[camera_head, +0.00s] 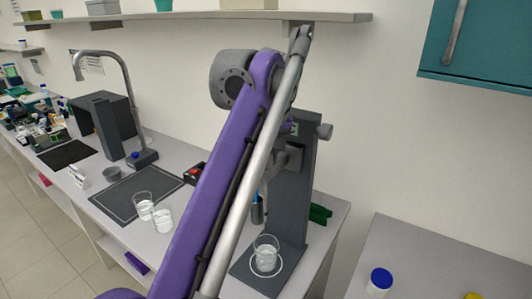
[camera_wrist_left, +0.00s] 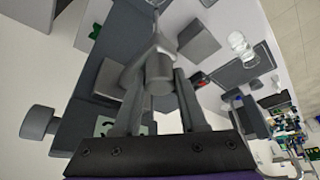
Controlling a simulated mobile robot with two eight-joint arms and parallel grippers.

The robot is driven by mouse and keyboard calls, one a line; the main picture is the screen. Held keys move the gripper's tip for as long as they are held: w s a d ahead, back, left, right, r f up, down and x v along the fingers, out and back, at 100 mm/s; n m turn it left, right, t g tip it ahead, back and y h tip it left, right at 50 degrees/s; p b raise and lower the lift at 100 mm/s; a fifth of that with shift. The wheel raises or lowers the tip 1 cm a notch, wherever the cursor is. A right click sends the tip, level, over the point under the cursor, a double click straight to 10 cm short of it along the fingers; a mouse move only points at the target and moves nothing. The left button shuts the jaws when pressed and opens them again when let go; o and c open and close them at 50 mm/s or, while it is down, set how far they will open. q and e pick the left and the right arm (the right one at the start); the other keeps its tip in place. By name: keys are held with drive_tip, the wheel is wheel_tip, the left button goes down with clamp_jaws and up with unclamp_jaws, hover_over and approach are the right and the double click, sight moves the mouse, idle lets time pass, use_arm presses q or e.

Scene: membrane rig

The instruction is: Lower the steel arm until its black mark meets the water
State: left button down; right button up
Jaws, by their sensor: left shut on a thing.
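The dark grey rig column (camera_head: 289,205) stands on a flat base at the bench's right end. A glass beaker of water (camera_head: 265,253) stands on that base. A pale grey steel part (camera_wrist_left: 159,70) is in front of the column in the left wrist view. My left gripper (camera_wrist_left: 158,88) is shut on it, one finger on each side. In the head view my purple arm hides most of this grip. A dark probe with a blue top (camera_head: 257,209) hangs above the beaker. I cannot make out the black mark or whether anything touches the water.
A round knob (camera_head: 324,131) sticks out right of the column. A tap (camera_head: 128,95) rises farther left. A shelf (camera_head: 200,17) runs above. A blue-capped jar (camera_head: 379,281) is on the right-hand bench.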

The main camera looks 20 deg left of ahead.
sight(266, 202)
idle(0.6)
use_arm(q)
wheel_tip(266, 202, down, 16)
drive_tip(key=b, duration=0.5)
drive_tip(key=shift+r, duration=0.2)
use_arm(e)
drive_tip(key=s+f, duration=0.3)
drive_tip(key=f, duration=0.4)
drive_tip(key=shift+f+g, duration=0.25)
drive_tip(key=shift+g, duration=0.05)
drive_tip(key=shift+s, duration=0.1)
use_arm(q)
drive_tip(key=shift+c, duration=2.2)
unclamp_jaws()
drive_tip(key=shift+r, duration=0.15)
drive_tip(key=p+v, duration=0.1)
drive_tip(key=v, duration=0.9)
drive_tip(key=shift+s+r, duration=0.15)
drive_tip(key=shift+r, duration=0.15)
use_arm(e)
drive_tip(key=shift+w+r, duration=0.3)
drive_tip(key=shift+r, duration=0.65)
use_arm(q)
drive_tip(key=shift+d, duration=0.1)
